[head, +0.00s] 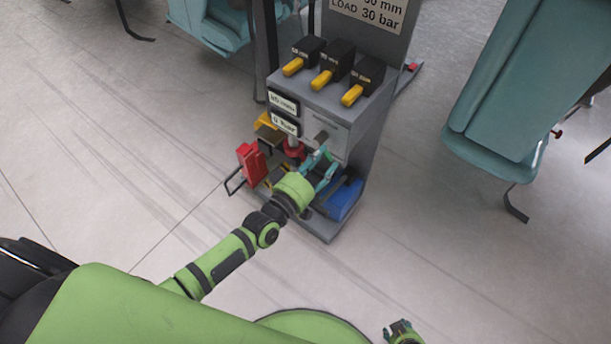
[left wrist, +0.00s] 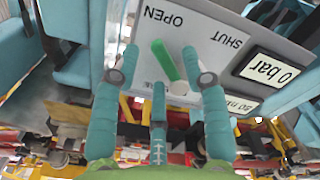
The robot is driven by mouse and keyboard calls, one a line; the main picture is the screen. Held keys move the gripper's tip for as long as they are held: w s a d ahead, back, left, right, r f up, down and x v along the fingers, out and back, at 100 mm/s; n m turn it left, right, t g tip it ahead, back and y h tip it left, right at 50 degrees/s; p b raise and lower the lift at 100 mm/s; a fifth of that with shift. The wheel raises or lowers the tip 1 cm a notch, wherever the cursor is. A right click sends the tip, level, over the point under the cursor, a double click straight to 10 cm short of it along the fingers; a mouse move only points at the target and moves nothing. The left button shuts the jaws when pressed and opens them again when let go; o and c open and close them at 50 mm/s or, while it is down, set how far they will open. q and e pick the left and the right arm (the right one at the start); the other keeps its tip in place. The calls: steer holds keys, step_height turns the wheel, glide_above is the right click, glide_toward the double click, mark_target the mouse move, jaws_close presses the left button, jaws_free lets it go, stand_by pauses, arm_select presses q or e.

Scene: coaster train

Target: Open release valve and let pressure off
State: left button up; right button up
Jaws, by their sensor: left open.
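The release valve's green lever (left wrist: 165,62) shows in the left wrist view, on a grey plate with OPEN and SHUT printed on it. The lever leans from its round pivot (left wrist: 178,88) toward the OPEN side. My left gripper (left wrist: 158,66) is open, with one finger on each side of the lever and gaps to it. In the head view my left gripper (head: 325,166) is at the front of the grey press stand (head: 340,118), below the plate. A display (left wrist: 271,70) reads 0 bar. My right gripper (head: 403,332) is at the bottom edge, too small to judge.
Yellow-handled levers (head: 322,80) stand on top of the press. A red block (head: 250,162) and a blue part (head: 345,200) are low on the stand. Teal seats (head: 510,90) flank it. The floor at left is clear.

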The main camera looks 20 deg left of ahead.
arm_select(q)
steer(key=v, duration=0.9)
arm_select(e)
steer(key=shift+s, duration=0.1)
arm_select(q)
steer(key=shift+r, duration=0.1)
